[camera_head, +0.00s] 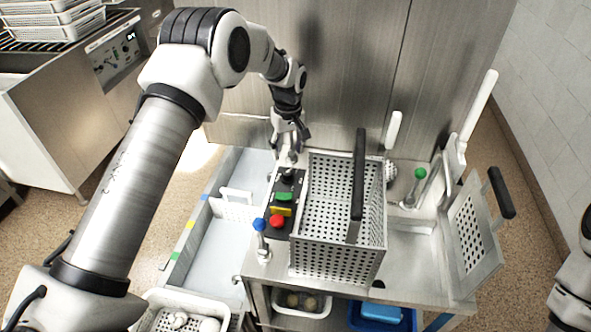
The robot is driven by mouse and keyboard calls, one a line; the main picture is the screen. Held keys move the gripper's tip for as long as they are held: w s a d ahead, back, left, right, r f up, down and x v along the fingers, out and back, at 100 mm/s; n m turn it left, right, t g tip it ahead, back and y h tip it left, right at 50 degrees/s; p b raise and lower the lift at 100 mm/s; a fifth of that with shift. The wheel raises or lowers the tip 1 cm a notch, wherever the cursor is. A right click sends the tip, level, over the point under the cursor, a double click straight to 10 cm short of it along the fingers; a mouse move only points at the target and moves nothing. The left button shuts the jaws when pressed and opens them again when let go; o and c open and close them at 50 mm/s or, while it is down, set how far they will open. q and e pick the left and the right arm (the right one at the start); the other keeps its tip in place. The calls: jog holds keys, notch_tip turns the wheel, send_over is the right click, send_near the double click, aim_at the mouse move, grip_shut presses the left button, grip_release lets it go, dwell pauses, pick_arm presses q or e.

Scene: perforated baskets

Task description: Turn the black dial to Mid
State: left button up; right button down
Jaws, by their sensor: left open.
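The black control box (297,190) stands on the steel counter, left of the perforated basket. It carries a green button (284,196), a yellow one (281,211) and a red one (277,221). I cannot make out the black dial or its marks clearly; the far end of the box is partly covered by my left gripper and a small metal fitting. My left gripper (289,143) is open and empty, pointing down just above and behind the far end of the box. I cannot tell whether it touches anything. My right gripper is out of view.
The perforated basket (337,262) with a black handle (359,175) stands close right of the box. A blue-knobbed valve (260,226) stands at front left, a green-knobbed one (420,174) at right. The sink trough (210,250) lies left.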

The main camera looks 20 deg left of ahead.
aim_at(288, 172)
pick_arm(q)
jog(key=shift+f, duration=0.6)
notch_tip(288, 172, down, 6)
jog(key=shift+a+p, duration=0.1)
jog(key=shift+p, duration=0.55)
jog(key=shift+f, duration=0.6)
grip_shut()
